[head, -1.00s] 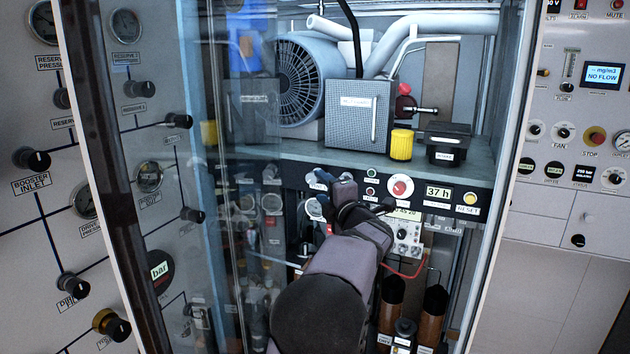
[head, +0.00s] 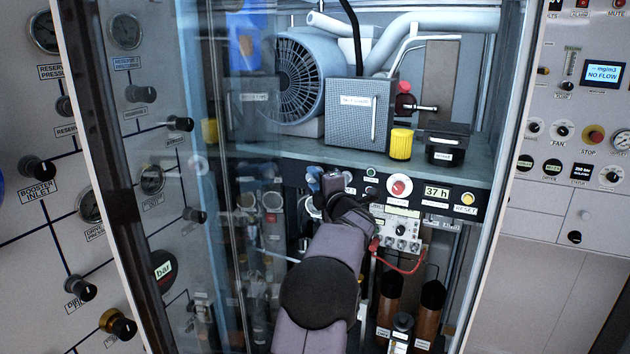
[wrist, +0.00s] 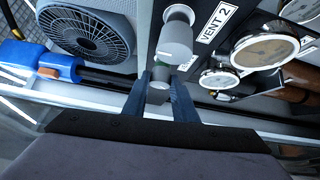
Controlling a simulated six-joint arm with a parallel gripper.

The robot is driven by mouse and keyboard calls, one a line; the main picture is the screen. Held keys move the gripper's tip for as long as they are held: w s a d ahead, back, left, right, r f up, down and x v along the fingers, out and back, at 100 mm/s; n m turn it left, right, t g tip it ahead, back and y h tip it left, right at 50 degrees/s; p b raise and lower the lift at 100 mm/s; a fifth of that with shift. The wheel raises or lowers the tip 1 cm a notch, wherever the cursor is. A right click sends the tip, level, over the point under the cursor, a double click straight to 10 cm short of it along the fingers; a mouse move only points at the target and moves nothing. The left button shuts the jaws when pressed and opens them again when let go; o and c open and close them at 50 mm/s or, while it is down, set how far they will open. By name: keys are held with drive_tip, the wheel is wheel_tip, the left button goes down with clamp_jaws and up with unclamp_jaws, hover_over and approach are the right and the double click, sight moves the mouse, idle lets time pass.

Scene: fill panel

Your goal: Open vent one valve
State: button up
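My gripper (wrist: 160,92) reaches into the cabinet at the dark control strip below the shelf. In the wrist view its two dark blue fingers stand on either side of a small grey knob (wrist: 159,88). I cannot tell whether they press on it. A larger grey cylindrical knob (wrist: 175,42) is just beyond, beside the "VENT 2" label (wrist: 214,25). A small, partly hidden label (wrist: 187,62) is near the fingers and I cannot read it. In the head view my gripper (head: 326,190) covers most of the valves at the strip's left end.
The glass door (head: 215,250) stands to the left of my arm. Gauges (wrist: 264,50) sit close in the wrist view.

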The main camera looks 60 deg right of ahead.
drive_tip(key=shift+c, duration=1.3)
drive_tip(key=n+g+y+p, duration=0.1)
drive_tip(key=p, duration=0.3)
drive_tip(key=n+g+y+p, duration=0.1)
drive_tip(key=n+p, duration=0.1)
drive_tip(key=p, duration=0.3)
drive_tip(key=shift+w+r+g+p, duration=0.1)
drive_tip(key=shift+r+g+p, duration=0.2)
drive_tip(key=shift+g, duration=0.1)
drive_tip(key=shift+f, duration=0.1)
drive_tip(key=o, duration=1)
drive_tip(key=shift+o, duration=0.2)
drive_tip(key=b+v, duration=0.3)
drive_tip(key=v, duration=0.4)
drive_tip(key=shift+a, duration=0.2)
